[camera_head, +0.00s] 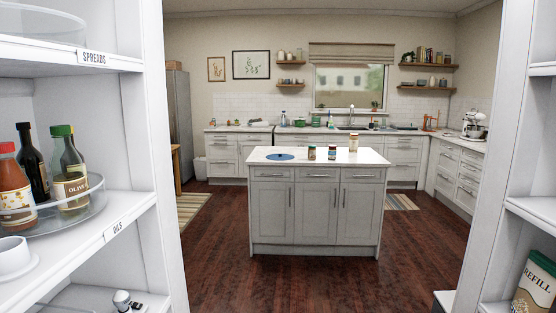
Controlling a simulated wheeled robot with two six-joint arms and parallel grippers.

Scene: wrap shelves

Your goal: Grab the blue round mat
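The blue round mat (280,156) lies flat on the white top of the kitchen island (337,157), left of its middle. It looks like a small thin disc from here, and nothing stands on it that I can make out. It is across the room, well beyond the shelves at both sides of me. Neither of my grippers is in view.
Two small jars (332,152) and a taller pale jar (354,143) stand on the island, right of the mat. White shelves with bottles (68,172) flank me on the left, and more on the right (535,210). Open wooden floor (315,280) lies between.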

